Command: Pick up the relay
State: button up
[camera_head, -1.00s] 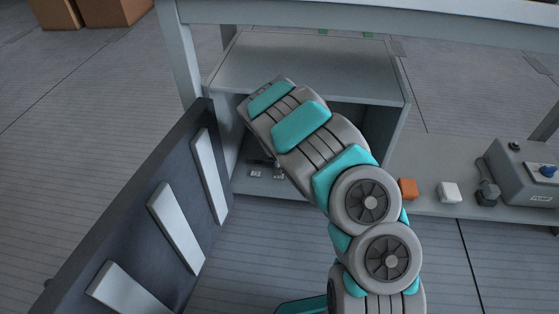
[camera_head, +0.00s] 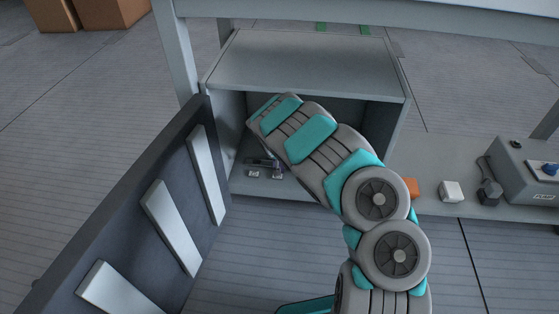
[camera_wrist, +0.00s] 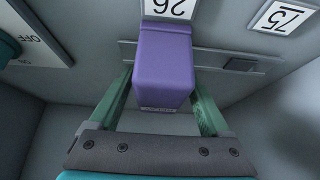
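The relay appears to be the purple block (camera_wrist: 163,68) in the wrist view, standing out from a grey rail (camera_wrist: 220,61) below a label marked 26. The two green fingers of my gripper (camera_wrist: 163,95) lie on either side of it, close to its sides. Their tips are partly hidden by the block, and I cannot tell whether they touch it. My gripper is mostly hidden there.
The cabinet's dark door (camera_head: 130,205) stands open at left. An orange block (camera_head: 411,188), a white block (camera_head: 450,191) and a grey control box (camera_head: 525,170) stand on the right.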

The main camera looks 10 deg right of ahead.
grip_shut()
dwell(0.4)
dwell(0.4)
